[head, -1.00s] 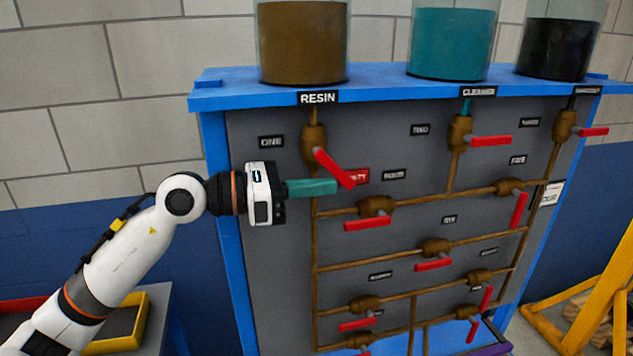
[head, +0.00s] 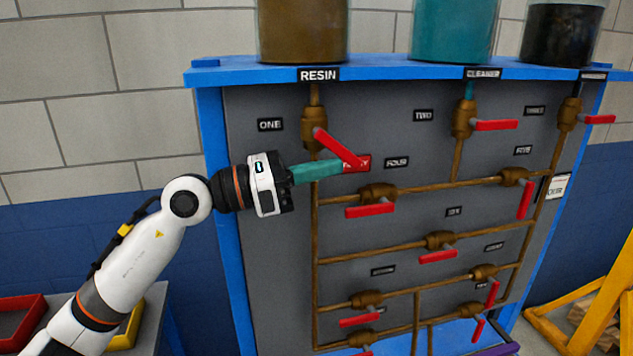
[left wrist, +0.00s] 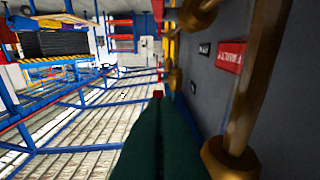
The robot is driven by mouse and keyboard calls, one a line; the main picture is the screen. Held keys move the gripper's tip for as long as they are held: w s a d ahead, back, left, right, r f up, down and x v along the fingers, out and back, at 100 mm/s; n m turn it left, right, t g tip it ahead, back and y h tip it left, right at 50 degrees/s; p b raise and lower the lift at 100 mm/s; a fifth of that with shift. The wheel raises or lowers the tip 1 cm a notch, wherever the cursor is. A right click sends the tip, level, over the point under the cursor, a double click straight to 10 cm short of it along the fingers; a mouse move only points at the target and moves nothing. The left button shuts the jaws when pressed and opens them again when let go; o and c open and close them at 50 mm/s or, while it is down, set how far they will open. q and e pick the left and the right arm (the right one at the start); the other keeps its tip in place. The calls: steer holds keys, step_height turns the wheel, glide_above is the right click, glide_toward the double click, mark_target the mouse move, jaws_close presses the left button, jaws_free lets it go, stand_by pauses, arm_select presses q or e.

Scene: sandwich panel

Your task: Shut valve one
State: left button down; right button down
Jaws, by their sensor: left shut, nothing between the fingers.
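Valve one has a brass body (head: 314,128) under the RESIN label, on the pipe next to the plate marked ONE (head: 270,125). Its red handle (head: 338,146) slants down to the right from the body. My left gripper (head: 342,166) has its teal fingers shut and empty. They point right, with the tips just under the handle's lower end, in contact or very close; I cannot tell which. In the left wrist view the dark green fingers (left wrist: 160,140) lie together, and a small red end (left wrist: 158,94) shows beyond the tips. My right gripper is out of view.
A red plate (head: 357,163) is partly hidden behind the handle end. Other red-handled valves, such as the one by FOUR (head: 370,211), stick out below and right. Tanks stand on the blue top ledge (head: 400,70). A yellow frame (head: 590,300) stands at right.

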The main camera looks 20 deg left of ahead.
mark_target(344, 160)
arm_select(q)
steer(key=t+h+b, duration=0.1)
steer(key=h+b, duration=0.1)
steer(key=b, duration=0.1)
steer(key=w+d+t+h+b, duration=0.1)
steer(key=b, duration=0.2)
steer(key=d+t+h+b, duration=0.1)
steer(key=h+b, duration=0.1)
steer(key=b, duration=0.2)
steer(key=shift+w+d+r+t+h, duration=0.2)
steer(key=shift+w+r+t+h, duration=0.1)
steer(key=shift+r+t, duration=0.1)
steer(key=shift+d+r, duration=0.1)
steer(key=shift+r, duration=0.1)
steer(key=shift+w, duration=0.1)
steer(key=b+v, duration=0.6)
steer(key=v, duration=0.6)
